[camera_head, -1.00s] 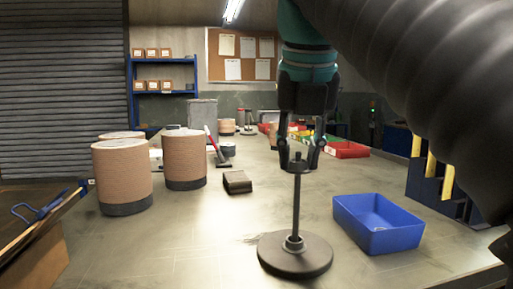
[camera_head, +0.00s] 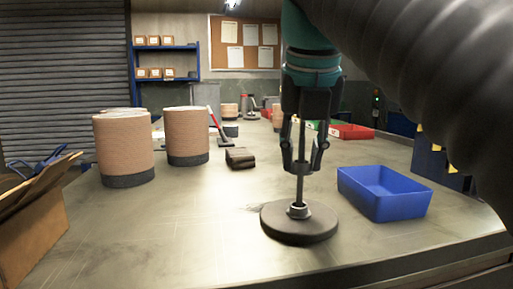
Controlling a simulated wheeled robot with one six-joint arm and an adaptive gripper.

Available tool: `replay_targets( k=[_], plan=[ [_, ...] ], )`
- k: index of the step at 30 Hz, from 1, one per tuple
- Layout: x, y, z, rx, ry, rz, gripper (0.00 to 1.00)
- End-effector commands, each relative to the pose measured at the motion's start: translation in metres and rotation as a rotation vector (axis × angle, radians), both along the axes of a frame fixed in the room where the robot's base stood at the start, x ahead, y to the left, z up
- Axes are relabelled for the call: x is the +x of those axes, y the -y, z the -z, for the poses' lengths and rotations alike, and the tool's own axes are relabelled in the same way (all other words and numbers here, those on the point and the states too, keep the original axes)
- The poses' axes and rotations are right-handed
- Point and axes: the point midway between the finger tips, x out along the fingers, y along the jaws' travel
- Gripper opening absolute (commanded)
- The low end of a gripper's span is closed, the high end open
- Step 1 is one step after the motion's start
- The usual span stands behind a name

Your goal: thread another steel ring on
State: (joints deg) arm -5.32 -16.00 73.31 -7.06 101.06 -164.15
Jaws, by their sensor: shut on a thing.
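A thin upright rod (camera_head: 300,190) stands on a heavy round dark base (camera_head: 299,228) near the front of the table. A grey steel collar or ring (camera_head: 299,211) sits around the rod's foot. My gripper (camera_head: 302,169) points straight down, with a finger on each side of the rod, well above the base. It is shut on a small dark piece at the fingertips, apparently a steel ring around the rod; its outline is hard to make out. The rod's top is between the fingers.
A dark block (camera_head: 240,158) lies behind the base.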

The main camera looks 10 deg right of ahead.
Motion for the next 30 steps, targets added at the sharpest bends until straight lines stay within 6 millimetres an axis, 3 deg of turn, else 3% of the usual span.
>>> replay_targets(
  k=[21,30],
  plan=[
    [0.000,0.000,0.044,0.000,0.001,0.000,0.16],
    [0.000,0.000,0.052,0.000,0.001,0.000,0.16]
  ],
)
